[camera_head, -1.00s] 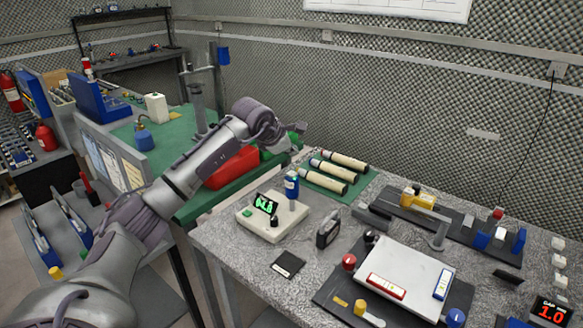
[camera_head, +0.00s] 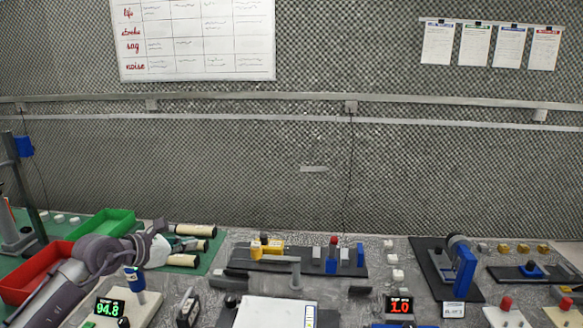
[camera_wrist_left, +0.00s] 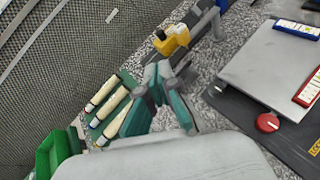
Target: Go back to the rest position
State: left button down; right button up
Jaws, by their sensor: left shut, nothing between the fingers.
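My left arm comes in from the lower left in the head view. Its gripper (camera_head: 182,243) is over the green mat with the cream cylinders (camera_head: 195,231), partly covering them. In the left wrist view the gripper (camera_wrist_left: 168,92) shows from behind, shut and empty, with the cylinders (camera_wrist_left: 110,112) to its left and a yellow part (camera_wrist_left: 172,42) beyond. Contact with the cylinders cannot be told. My right gripper is not in view.
A red tray (camera_head: 30,274) and a green tray (camera_head: 105,223) lie beside my left arm. A scale display reading 94.8 (camera_head: 108,308) is near the forearm. A fixture (camera_head: 290,260), a white plate (camera_head: 275,313) and a blue-faced device (camera_head: 464,272) crowd the bench to the right.

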pick_arm(q)
jog(key=s+d+r+n+t+h, duration=0.45)
jog(key=s+d+n+t, duration=0.2)
jog(key=d+n, duration=0.35)
jog(key=s+a+f+n+g+y, duration=0.1)
jog(key=s+a+f+n+y, duration=0.55)
jog(key=n, duration=0.65)
jog(key=s+a+f+n+g+y, duration=0.25)
jog(key=s+f+n+y, duration=0.5)
jog(key=n, duration=0.65)
jog(key=s+d+f+n+g+h, duration=0.25)
jog(key=s+f+g, duration=0.25)
jog(key=s+f, duration=0.45)
jog(key=s+d+f+n+g+h, duration=0.15)
jog(key=s+f+n+g, duration=0.35)
jog(key=s, duration=0.8)
notch_tip(320, 180, down, 25)
jog(key=m+g, duration=0.2)
jog(key=s+a+f+g+y, duration=0.1)
jog(key=s+a+f, duration=0.1)
jog(key=s+f, duration=1.5)
jog(key=shift+s+f, duration=0.3)
jog(key=shift+f, duration=0.2)
